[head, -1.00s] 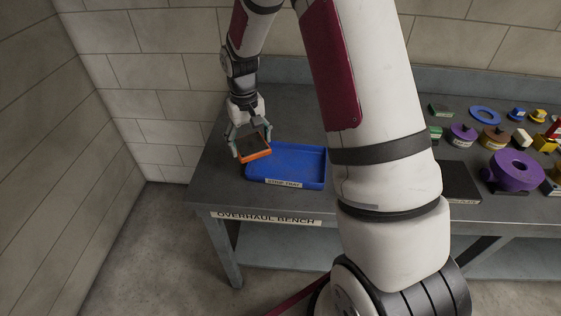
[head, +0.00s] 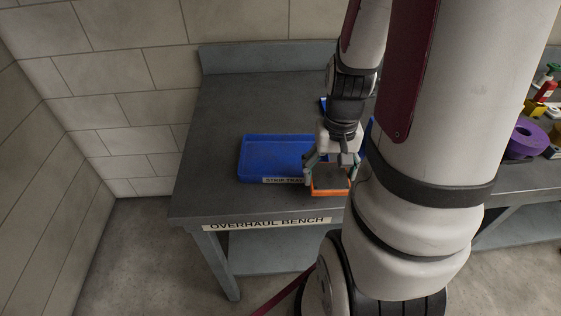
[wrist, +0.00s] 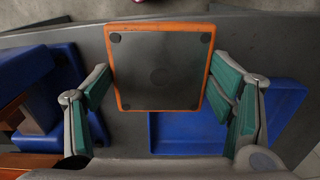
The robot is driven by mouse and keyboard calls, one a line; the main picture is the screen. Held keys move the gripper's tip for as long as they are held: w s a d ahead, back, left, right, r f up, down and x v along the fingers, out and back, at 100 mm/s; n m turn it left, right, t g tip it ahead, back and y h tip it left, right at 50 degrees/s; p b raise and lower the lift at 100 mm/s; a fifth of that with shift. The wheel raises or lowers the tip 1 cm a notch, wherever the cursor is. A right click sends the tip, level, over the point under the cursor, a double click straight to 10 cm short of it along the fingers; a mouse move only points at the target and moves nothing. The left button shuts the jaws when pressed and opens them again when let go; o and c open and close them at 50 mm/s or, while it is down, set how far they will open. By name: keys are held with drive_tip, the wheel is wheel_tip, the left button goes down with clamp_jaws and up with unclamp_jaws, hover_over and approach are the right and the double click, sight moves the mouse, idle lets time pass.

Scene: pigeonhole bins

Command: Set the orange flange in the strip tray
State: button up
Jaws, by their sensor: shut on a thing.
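The orange flange (head: 331,192) is a square plate with an orange rim and a dark grey face, with dark round spots at its corners. My gripper (head: 331,178) is shut on it, with a finger on each side. In the wrist view the flange (wrist: 160,70) sits level-looking between the green-padded fingers. The blue strip tray (head: 262,143) lies on the bench, and its visible part looks empty. The flange is at the tray's front right corner in the head view, partly hiding its label. The tray (wrist: 275,95) also shows below and right of the flange in the wrist view.
The grey overhaul bench (head: 225,115) is clear left of and behind the tray. Another blue container (wrist: 25,70) stands on the other side of the gripper, mostly hidden by my arm in the head view. A purple ring (head: 527,138) and other parts lie far right.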

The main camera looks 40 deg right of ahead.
hover_over(284, 160)
drive_tip(key=shift+f, duration=2.55)
drive_tip(key=shift+f, duration=0.1)
drive_tip(key=shift+f, duration=0.1)
drive_tip(key=o, duration=1.8)
drive_tip(key=shift+o, duration=0.2)
wheel_tip(284, 160, up, 12)
drive_tip(key=s+a+r+n+t, duration=0.25)
drive_tip(key=s+a+r, duration=0.25)
drive_tip(key=a+r, duration=0.45)
drive_tip(key=s+a+r+n+t, duration=0.1)
drive_tip(key=s+a+r+n, duration=0.1)
drive_tip(key=s, duration=0.4)
drive_tip(key=s+a+r+n+t, duration=0.1)
drive_tip(key=s+a+r+n, duration=0.1)
drive_tip(key=s+a, duration=0.3)
drive_tip(key=shift+s+a+r+n, duration=0.15)
drive_tip(key=shift+s+r+n, duration=0.2)
drive_tip(key=shift+n, duration=0.2)
